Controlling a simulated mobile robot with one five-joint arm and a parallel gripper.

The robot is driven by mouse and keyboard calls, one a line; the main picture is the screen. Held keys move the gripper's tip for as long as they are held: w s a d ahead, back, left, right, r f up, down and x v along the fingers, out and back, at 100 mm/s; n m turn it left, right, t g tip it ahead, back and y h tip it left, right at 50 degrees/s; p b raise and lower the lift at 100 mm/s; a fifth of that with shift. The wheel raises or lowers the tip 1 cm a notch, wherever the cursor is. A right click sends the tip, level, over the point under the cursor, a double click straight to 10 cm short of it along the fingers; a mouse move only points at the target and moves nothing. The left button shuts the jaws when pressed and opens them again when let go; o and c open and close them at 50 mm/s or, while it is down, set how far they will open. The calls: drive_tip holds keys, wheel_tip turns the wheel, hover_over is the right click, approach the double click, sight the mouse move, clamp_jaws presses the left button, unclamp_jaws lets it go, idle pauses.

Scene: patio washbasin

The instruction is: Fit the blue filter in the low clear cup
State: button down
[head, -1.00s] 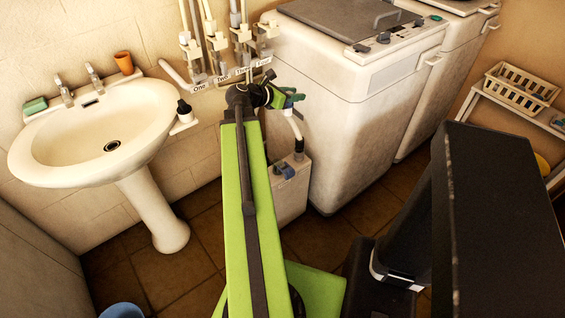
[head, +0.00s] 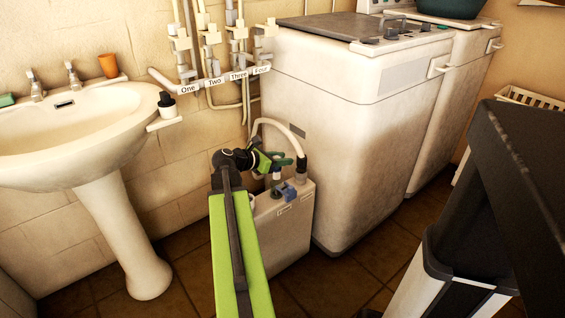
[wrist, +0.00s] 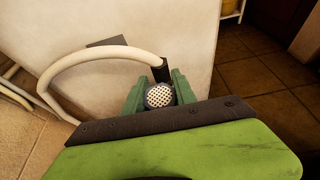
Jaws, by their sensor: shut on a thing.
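My gripper (head: 272,163) is low over the top of a pale box, left of the washing machine. In the wrist view its green fingers (wrist: 160,93) are shut on a round thing with a pale, perforated face and dark rim, which looks like the filter (wrist: 159,96). Its blue colour does not show clearly there. In the head view a pale and dark part hangs just under the fingers. A small bluish fitting (head: 289,192) stands on the box top, just right of and below the gripper. I cannot make out the low clear cup for certain.
The pale box (head: 282,235) carries small labels. A white hose (head: 283,126) with a black end (head: 301,165) arches behind my gripper. The washing machine (head: 350,130) is close on the right. Labelled pipes (head: 212,82) and the washbasin (head: 80,130) are to the left.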

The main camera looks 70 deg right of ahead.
wheel_tip(320, 180, down, 6)
drive_tip(key=b, duration=0.5)
drive_tip(key=shift+r, duration=0.15)
drive_tip(key=shift+w, duration=0.1)
drive_tip(key=shift+f+b, duration=0.55)
drive_tip(key=shift+b, duration=0.2)
idle(0.7)
drive_tip(key=c, duration=1.3)
unclamp_jaws()
drive_tip(key=shift+a, duration=0.1)
